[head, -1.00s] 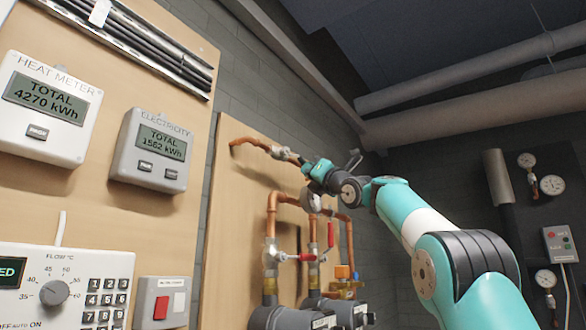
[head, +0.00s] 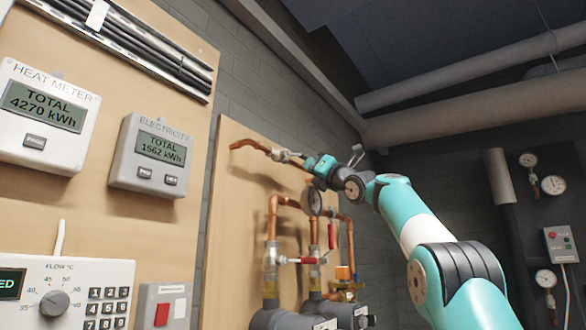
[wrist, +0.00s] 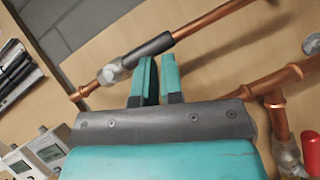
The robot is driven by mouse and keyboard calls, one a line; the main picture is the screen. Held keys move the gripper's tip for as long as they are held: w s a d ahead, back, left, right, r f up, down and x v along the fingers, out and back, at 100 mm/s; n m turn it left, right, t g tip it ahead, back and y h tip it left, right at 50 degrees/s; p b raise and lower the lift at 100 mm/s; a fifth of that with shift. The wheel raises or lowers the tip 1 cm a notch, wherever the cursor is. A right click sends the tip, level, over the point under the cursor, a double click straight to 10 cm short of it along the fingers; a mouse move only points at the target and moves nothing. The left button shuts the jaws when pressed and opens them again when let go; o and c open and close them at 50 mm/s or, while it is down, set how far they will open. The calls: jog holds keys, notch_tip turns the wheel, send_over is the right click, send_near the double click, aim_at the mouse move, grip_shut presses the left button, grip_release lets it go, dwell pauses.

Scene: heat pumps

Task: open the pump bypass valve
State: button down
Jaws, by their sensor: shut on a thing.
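The pump bypass valve (head: 280,154) sits on the upper copper pipe at the board's top; its metal body also shows in the wrist view (wrist: 111,74). A dark lever grip (wrist: 150,49) runs from the body and looks roughly in line with the pipe. My gripper (wrist: 158,59) has its two teal fingers close together at the dark grip, shut on it, with a narrow gap between them. In the head view my gripper (head: 307,160) is just right of the valve. The exact contact at the fingertips is hard to see, and my gripper hides the pipe behind it.
Below are a round gauge (head: 314,201), copper pipes and a red-handled valve (head: 303,260). A red handle (wrist: 311,152) shows at the wrist view's lower right. Meters (head: 155,153) and a control panel (head: 65,290) are at left. Free space lies right of the board.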

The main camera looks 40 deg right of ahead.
jog(key=shift+d, duration=0.15)
jog(key=b+v, duration=1.3)
jog(key=v, duration=0.4)
jog(key=shift+s, duration=0.15)
jog(key=shift+f, duration=0.15)
